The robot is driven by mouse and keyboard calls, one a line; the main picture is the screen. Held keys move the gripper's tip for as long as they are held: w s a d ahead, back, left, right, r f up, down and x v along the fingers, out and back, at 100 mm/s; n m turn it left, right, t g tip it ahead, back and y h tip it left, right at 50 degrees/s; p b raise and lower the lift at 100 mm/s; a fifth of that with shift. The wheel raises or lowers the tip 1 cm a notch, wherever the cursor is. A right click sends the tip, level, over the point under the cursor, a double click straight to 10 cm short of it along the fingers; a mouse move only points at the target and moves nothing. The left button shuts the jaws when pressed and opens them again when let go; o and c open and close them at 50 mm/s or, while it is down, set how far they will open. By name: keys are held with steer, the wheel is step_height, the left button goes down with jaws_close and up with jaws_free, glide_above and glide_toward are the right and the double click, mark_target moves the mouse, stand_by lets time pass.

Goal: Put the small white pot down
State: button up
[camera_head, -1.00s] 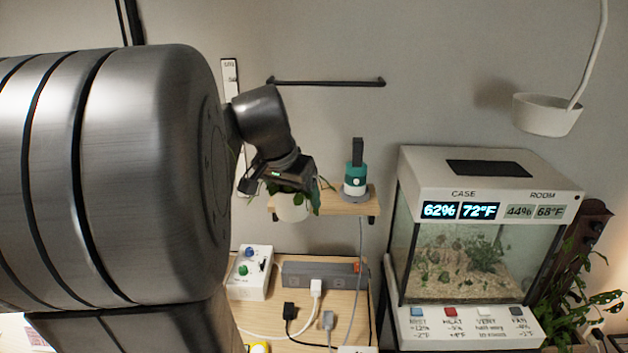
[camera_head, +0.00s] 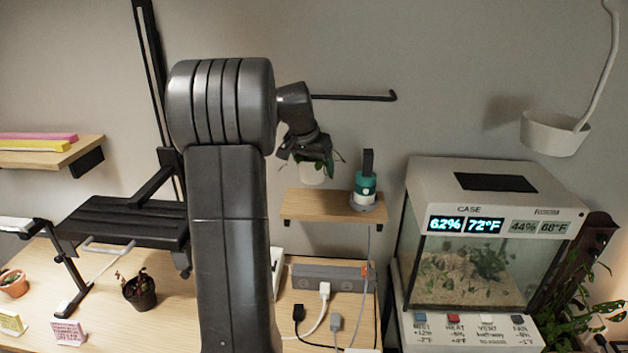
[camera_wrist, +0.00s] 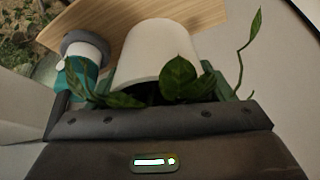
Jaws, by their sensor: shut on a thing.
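The small white pot (camera_head: 313,173) with a trailing green plant is held in my gripper (camera_head: 306,158), above the small wooden wall shelf (camera_head: 322,207). In the wrist view the white pot (camera_wrist: 158,50) fills the space between the fingers, with leaves hanging on both sides. In the head view a narrow gap shows between the pot's bottom and the shelf. The gripper is shut on the pot. Its fingertips are partly hidden by leaves.
A teal and grey device (camera_head: 366,187) stands at the right end of the shelf, close to the pot. A black rail (camera_head: 355,97) is on the wall above. A glass case (camera_head: 470,250) stands at the right. The shelf's left part is bare.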

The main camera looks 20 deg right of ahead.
mark_target(314, 176)
step_height(314, 176, down, 4)
steer(key=shift+r, duration=0.15)
step_height(314, 176, down, 3)
steer(key=shift+r+p, duration=0.2)
steer(key=shift+p, duration=0.45)
steer(key=shift+w+d+f+p, duration=0.1)
steer(key=shift+w+f+p, duration=0.1)
steer(key=shift+p, duration=0.1)
steer(key=shift+f, duration=0.1)
steer(key=shift+f+b, duration=0.25)
steer(key=shift+b, duration=0.05)
steer(key=o, duration=1.2)
steer(key=shift+r, duration=0.1)
